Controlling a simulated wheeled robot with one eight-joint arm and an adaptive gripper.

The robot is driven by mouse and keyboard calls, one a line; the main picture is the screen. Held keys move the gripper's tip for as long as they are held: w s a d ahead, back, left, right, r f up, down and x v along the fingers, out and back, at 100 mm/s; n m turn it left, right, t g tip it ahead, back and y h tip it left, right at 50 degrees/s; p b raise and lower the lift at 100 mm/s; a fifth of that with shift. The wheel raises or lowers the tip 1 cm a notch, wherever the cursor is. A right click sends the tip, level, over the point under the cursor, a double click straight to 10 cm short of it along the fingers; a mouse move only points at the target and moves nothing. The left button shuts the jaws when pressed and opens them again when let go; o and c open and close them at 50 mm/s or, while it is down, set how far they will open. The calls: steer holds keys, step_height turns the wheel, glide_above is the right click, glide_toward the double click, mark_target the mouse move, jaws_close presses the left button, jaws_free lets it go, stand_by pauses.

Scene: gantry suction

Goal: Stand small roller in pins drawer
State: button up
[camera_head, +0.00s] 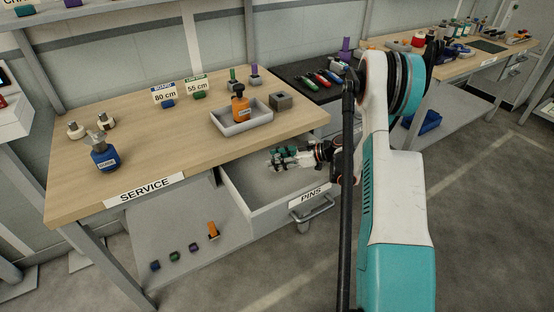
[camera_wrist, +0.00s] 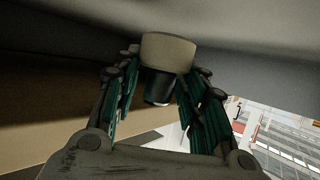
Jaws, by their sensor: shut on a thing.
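The small roller, with a cream cap (camera_wrist: 168,52) and a dark lower end, is between the fingers of my gripper (camera_wrist: 163,76) in the wrist view. My gripper is shut on it. In the head view my gripper (camera_head: 284,157) reaches in from the right, over the open pins drawer (camera_head: 283,217), below the bench top's front edge. The roller can hardly be made out there. The drawer is pulled out under the right part of the bench, and its visible floor looks empty. I cannot tell whether the roller touches the drawer floor.
The service bench (camera_head: 160,144) overhangs the drawer's back. Several small items lie on the lower shelf (camera_head: 180,272).

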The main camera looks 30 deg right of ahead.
steer(key=shift+f, duration=0.45)
steer(key=o, duration=1.1)
steer(key=shift+o, duration=0.2)
steer(key=shift+r, duration=0.2)
steer(key=p+v, duration=0.2)
steer(key=v, duration=0.5)
steer(key=shift+s+r+p, duration=0.2)
steer(key=shift+r+p, duration=0.15)
steer(key=shift+r, duration=0.15)
steer(key=shift+d, duration=0.15)
